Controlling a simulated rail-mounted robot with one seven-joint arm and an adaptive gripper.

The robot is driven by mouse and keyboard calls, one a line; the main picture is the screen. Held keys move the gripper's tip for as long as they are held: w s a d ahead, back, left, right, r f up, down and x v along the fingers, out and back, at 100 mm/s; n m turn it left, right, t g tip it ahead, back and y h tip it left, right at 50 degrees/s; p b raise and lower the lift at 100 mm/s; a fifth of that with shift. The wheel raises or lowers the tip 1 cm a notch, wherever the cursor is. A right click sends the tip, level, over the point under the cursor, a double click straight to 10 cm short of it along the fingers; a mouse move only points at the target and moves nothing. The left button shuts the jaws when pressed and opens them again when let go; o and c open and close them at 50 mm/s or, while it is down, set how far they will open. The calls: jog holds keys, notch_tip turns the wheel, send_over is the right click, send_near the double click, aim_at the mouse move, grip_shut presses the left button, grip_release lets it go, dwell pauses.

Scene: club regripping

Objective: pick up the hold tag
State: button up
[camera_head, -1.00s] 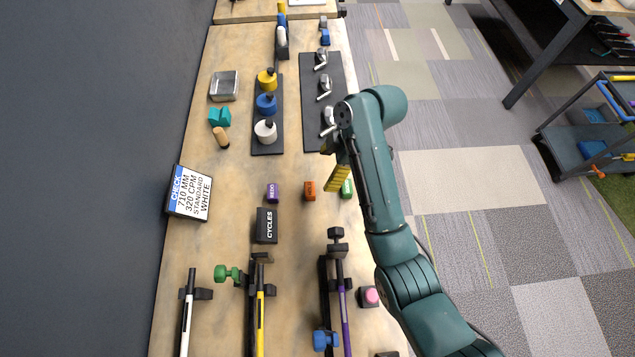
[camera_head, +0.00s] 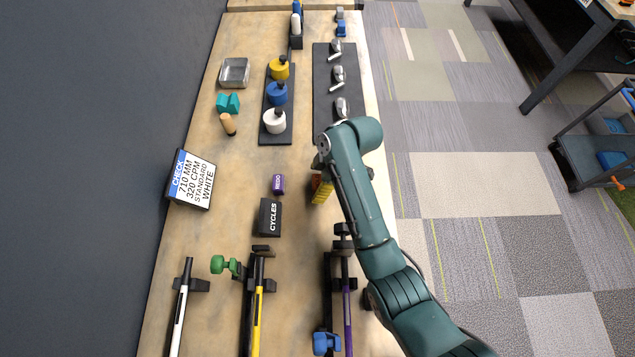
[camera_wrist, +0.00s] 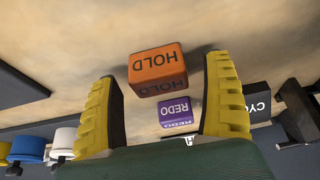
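The hold tag (camera_wrist: 158,70) is an orange block with black HOLD lettering, standing on the wooden bench in the wrist view. My gripper (camera_wrist: 161,84) has its two yellow ribbed fingers spread, one on each side of the tag, with visible gaps and nothing held. In the head view my gripper (camera_head: 321,189) is low over the bench, and it and my arm hide most or all of the hold tag.
A purple REDO tag (camera_head: 278,184) stands just left of my gripper; it also shows in the wrist view (camera_wrist: 175,112). A black CYCLES block (camera_head: 269,217) is nearby. Clubs in clamps (camera_head: 258,305) lie at the near end. Bottles (camera_head: 274,121) stand on a dark mat farther back.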

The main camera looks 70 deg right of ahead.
jog(key=c, duration=0.9)
jog(key=shift+r, duration=0.1)
